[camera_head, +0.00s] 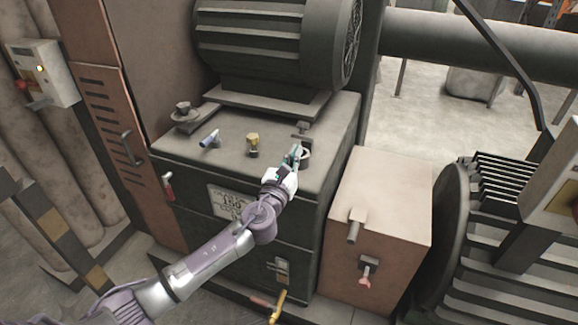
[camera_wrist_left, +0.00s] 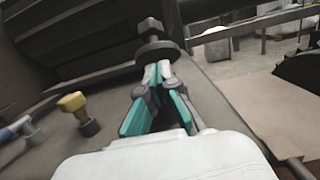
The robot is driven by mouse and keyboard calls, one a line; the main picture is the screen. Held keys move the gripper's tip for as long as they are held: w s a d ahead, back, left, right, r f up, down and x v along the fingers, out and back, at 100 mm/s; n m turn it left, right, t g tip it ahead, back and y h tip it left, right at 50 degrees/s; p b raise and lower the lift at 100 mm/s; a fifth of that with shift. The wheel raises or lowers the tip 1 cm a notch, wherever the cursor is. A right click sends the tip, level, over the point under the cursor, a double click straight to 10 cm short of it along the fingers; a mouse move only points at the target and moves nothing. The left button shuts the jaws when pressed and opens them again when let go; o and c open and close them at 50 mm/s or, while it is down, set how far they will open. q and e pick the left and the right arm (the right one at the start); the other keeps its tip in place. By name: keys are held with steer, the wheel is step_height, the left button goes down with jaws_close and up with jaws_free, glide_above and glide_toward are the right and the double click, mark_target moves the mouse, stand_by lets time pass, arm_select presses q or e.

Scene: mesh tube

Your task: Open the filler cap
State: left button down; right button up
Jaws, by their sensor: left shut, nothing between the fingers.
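My left gripper (camera_head: 293,151) is over the right front part of the dark box top (camera_head: 228,128), with its teal and grey fingers pointing away from me. It also shows in the left wrist view (camera_wrist_left: 158,72), where the fingertips come together with nothing held between them. Just beyond the tips is a dark round cap (camera_wrist_left: 158,50) with a small knob on top. Whether the fingertips touch it is unclear. In the head view a dark knobbed fitting (camera_head: 303,128) stands behind the gripper, and a pale ring-like part (camera_head: 305,153) shows beside the fingers. My right gripper is out of view.
A yellow-handled valve (camera_head: 253,139) and a blue-handled one (camera_head: 210,138) stand left of the gripper. Another dark knobbed fitting (camera_head: 183,112) is at the far left. A large motor (camera_head: 275,40) is behind. A brown box (camera_head: 380,200) stands to the right.

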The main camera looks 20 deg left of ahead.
arm_select(q)
steer(key=shift+w+r, duration=0.15)
steer(key=shift+w, duration=0.75)
